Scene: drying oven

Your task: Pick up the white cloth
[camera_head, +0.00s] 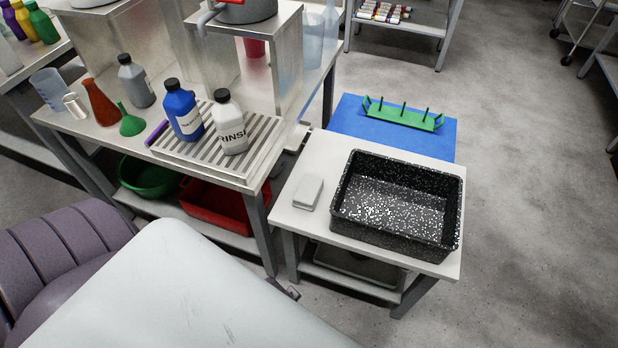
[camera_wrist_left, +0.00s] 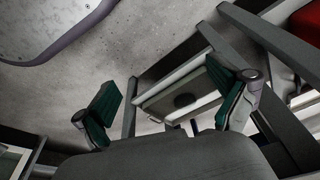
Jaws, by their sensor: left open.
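The white cloth (camera_head: 308,191) lies folded in a small flat block on the white side table (camera_head: 283,211). It is left of the black speckled tub (camera_head: 446,232), with a small gap between them. My left gripper (camera_wrist_left: 168,108) is open in the left wrist view, its two green-padded fingers wide apart with nothing between them. Behind them show the floor and a low frame. The cloth is not recognisable in the left wrist view. Neither gripper shows in the head view, so I cannot tell how far the left one is from the cloth. My right gripper is not in view.
A bench left of the side table holds a ribbed drain tray (camera_head: 178,158) with a blue bottle (camera_head: 183,112) and a rinse bottle (camera_head: 230,125). A green rack (camera_head: 403,116) stands on a blue surface (camera_head: 352,124) behind the tub. Grey floor (camera_head: 530,200) is open at right.

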